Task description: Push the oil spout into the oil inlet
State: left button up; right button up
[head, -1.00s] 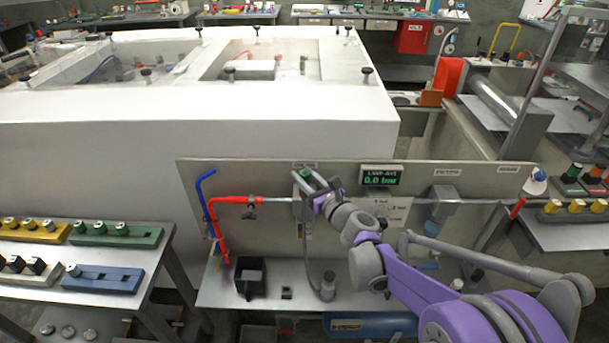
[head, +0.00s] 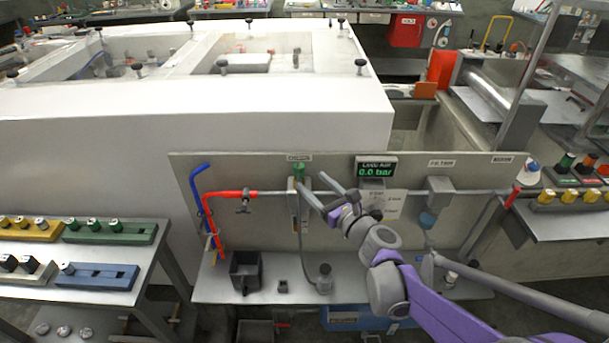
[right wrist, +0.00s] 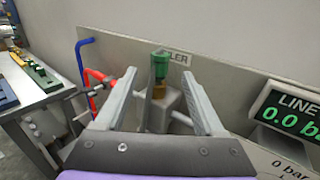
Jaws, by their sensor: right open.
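The oil spout looks to be the green cylinder (head: 299,171) standing upright on the grey oiler block on the back panel. In the right wrist view the green cylinder (right wrist: 160,65) sits over a brass-coloured part (right wrist: 159,91), perhaps the oil inlet; I cannot tell how deep it is seated. My right gripper (head: 311,179) is open and empty, just right of and in front of the spout. In the right wrist view the spout shows between the finger tips but beyond them, apart from both. My left gripper is not in view.
A red pipe (head: 228,194) and a blue pipe (head: 194,182) run left of the oiler. A pressure display (head: 376,168) reading 0.0 bar is to the right. A rack table is at left.

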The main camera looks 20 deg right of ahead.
jog(key=shift+v, duration=1.6)
jog(key=s+a+f+n+g+y+p, duration=0.15)
jog(key=s+a+f+n+g, duration=0.25)
jog(key=s+a+n+g, duration=0.9)
jog(key=s+d+f+n+h+p, duration=0.1)
jog(key=s+d+f+n+h, duration=0.2)
jog(key=n, duration=0.6)
jog(key=s+d+f+n+t+h, duration=0.1)
jog(key=s+d+f+n+h, duration=0.2)
jog(key=s+d+n, duration=0.4)
jog(key=s+n+h, duration=0.1)
jog(key=s+n, duration=0.1)
jog(key=n, duration=0.1)
jog(key=shift+s+f+p, duration=0.25)
jog(key=shift+s+p, duration=0.05)
jog(key=shift+p, duration=0.1)
